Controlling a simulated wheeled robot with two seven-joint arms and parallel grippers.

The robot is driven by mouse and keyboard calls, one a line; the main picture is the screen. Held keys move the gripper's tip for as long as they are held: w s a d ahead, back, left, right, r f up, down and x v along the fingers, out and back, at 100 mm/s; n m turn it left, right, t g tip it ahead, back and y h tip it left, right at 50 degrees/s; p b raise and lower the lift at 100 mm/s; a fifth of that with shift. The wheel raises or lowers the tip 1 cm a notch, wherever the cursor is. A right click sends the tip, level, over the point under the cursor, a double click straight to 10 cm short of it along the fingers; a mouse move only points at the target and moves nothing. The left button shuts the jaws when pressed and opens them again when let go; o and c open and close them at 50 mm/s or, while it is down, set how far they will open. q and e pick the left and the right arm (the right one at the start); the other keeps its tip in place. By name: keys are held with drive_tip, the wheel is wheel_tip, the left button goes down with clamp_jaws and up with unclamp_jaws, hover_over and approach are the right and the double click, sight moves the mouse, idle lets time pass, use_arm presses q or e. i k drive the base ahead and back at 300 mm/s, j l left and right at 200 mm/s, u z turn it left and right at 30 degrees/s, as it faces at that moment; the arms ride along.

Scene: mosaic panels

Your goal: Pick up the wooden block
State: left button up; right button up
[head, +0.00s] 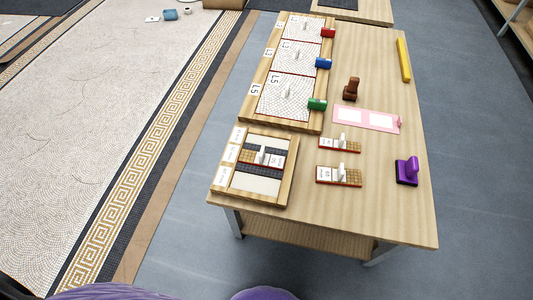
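A brown, wood-coloured object (351,88) with an uneven, stepped outline stands on the light wooden table (371,215), right of the long framed panel. It looks most like a wooden block, but it is too small to be sure. No gripper shows in the head view, so I cannot see either one relative to the table.
The table also holds a long framed panel (246,112), a smaller frame (290,190), two small tile pieces with white handles (338,144) (340,177), a pink sheet (350,117), a purple handled tool (407,170) and a yellow bar (403,60). The table's front right is clear.

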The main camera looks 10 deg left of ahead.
sight(351, 91)
drive_tip(key=i+l, duration=0.1)
drive_tip(key=l, duration=0.35)
drive_tip(key=i+l, duration=0.1)
drive_tip(key=l, duration=0.35)
drive_tip(key=i+l+z, duration=0.1)
drive_tip(key=l, duration=0.3)
drive_tip(key=i+l, duration=0.1)
drive_tip(key=l, duration=0.35)
drive_tip(key=i+l, duration=0.15)
drive_tip(key=l, duration=0.3)
drive_tip(key=i+l+z, duration=0.1)
drive_tip(key=l, duration=0.35)
